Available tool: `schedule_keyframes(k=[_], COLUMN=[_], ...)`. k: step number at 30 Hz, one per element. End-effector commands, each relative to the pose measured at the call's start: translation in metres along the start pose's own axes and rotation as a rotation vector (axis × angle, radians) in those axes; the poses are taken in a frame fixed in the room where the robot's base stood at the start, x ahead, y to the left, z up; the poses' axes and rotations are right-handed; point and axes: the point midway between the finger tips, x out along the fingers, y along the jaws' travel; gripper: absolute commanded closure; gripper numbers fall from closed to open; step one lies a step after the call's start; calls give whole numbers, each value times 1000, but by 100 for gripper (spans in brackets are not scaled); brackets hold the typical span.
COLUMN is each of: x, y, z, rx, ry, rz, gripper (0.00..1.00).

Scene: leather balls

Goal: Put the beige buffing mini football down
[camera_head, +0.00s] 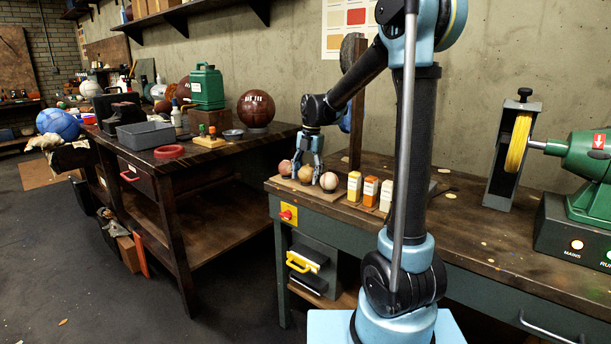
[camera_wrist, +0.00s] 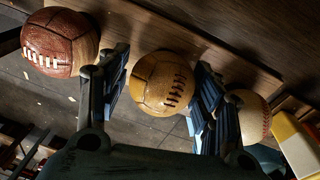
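The beige mini football (camera_head: 305,173) sits in the row of small balls on a wooden strip at the left end of the green workbench. It also shows in the wrist view (camera_wrist: 162,83), tan with dark lacing. My gripper (camera_head: 308,170) points down over it, one finger on each side. In the wrist view my gripper (camera_wrist: 162,72) has narrow gaps between its fingers and the ball, so it looks open around it. A red-brown laced ball (camera_wrist: 60,42) is to the left and a pale stitched ball (camera_wrist: 250,114) is to the right, close beside the fingers.
Orange and white small boxes (camera_head: 370,190) stand right of the balls. A wooden post (camera_head: 356,125) rises behind. A buffing machine (camera_head: 585,170) is at the right. A dark wooden table (camera_head: 215,160) with a large brown ball (camera_head: 256,109) stands to the left.

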Motion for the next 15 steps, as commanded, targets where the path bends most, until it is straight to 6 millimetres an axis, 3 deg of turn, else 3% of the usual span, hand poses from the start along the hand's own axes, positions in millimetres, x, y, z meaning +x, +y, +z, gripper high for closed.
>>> schedule_keyframes(k=[15], x=[-9], y=[1], z=[-1], rx=[-1], ry=[0], rz=[0], gripper=[28])
